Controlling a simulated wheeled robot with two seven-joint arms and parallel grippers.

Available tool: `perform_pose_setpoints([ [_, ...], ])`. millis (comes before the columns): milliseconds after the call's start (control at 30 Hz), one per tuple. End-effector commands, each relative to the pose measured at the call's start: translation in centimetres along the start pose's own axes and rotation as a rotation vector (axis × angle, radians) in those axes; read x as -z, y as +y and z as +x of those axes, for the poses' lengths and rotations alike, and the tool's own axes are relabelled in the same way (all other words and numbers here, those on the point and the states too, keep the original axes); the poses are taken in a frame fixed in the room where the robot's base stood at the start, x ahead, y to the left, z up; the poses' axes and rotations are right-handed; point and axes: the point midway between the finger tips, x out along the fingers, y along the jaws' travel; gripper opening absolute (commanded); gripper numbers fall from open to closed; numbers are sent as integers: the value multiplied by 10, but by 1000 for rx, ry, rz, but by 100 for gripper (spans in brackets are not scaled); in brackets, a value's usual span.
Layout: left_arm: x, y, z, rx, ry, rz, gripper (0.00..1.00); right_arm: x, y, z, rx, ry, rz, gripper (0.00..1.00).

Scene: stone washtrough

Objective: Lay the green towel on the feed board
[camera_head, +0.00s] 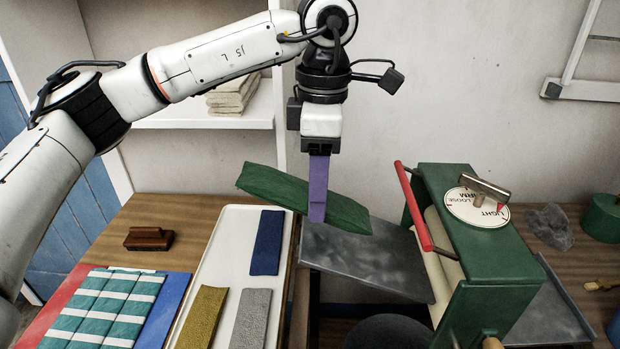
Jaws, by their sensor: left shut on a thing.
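The green towel (273,188) is a long folded strip, held tilted in the air with its left end higher. My left gripper (318,208) points straight down with purple fingers and is shut on the towel near its middle. The feed board (375,258) is a grey metal plate below and to the right of the towel, in front of the green mangle (480,250). The towel's right end overlaps the board's far edge in the picture; I see no clear contact. My right gripper is not in view.
A white tray (208,262) holds a blue (268,243), an olive (201,318) and a grey towel (250,318). Striped cloth (105,310) lies at lower left beside a brush (149,238). The mangle has a red bar (414,206) and a dial (477,207). A grey lump (549,227) lies right.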

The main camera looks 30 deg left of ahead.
Motion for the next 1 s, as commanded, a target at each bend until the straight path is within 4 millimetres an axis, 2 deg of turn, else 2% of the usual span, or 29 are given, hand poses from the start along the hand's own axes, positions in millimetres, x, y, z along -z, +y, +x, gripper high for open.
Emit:
perform_pose_setpoints([
  [233, -12, 0, 24, -1, -1, 0, 19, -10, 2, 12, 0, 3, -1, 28],
  [1000, -74, 0, 59, 0, 0, 1, 19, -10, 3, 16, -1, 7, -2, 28],
])
